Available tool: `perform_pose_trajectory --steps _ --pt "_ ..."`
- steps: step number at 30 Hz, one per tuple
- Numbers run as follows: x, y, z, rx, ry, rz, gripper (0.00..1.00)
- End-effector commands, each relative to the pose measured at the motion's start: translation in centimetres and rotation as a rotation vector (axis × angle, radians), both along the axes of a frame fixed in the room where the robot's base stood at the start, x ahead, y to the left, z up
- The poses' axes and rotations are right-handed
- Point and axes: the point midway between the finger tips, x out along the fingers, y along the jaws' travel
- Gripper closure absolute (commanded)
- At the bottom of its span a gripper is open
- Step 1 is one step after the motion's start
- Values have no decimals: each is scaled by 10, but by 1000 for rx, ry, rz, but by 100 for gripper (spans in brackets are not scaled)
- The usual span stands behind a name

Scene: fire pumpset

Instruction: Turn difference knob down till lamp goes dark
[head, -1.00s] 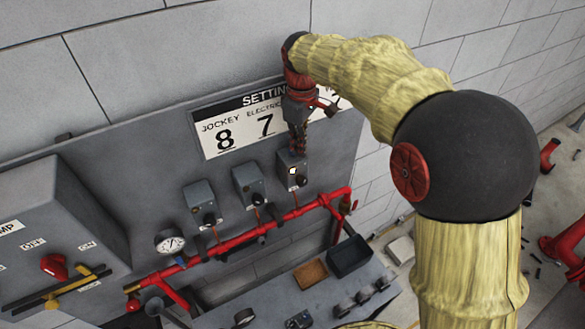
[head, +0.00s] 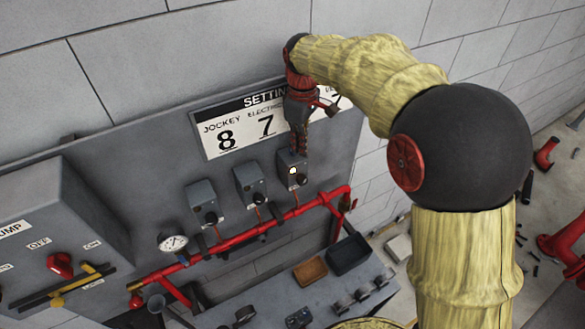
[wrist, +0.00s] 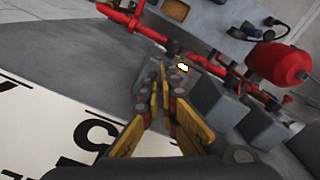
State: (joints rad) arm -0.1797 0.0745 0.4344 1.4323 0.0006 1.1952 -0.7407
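The rightmost of three grey switch boxes (head: 291,172) hangs on the panel under the settings sign. A lamp (head: 292,170) on its front glows white, and it also shows bright in the wrist view (wrist: 182,67). A dark round knob (head: 302,180) sits on the box front beside the lamp. My gripper (head: 298,152) points down at the top of this box. In the wrist view its yellow fingers (wrist: 161,78) converge at the box top, with tips close together. The difference knob is not distinguishable there, so I cannot tell whether they hold it.
Two similar boxes, the middle (head: 250,186) and left (head: 203,203), hang to the left. A red pipe (head: 265,228) runs below, with a pressure gauge (head: 172,242). The settings sign (head: 222,130) is behind my gripper. A dark tray (head: 348,254) lies lower right.

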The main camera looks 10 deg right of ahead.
Motion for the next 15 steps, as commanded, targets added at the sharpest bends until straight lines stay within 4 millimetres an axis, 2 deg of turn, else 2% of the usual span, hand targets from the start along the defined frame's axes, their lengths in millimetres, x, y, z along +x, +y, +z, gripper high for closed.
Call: perform_pose_trajectory --steps 1,10,15 --pt "-3 -3 -13 -8 17 -2 100" --pt "-8 -10 -13 -9 19 -2 100" --pt "-8 -10 -4 -10 20 -2 100"
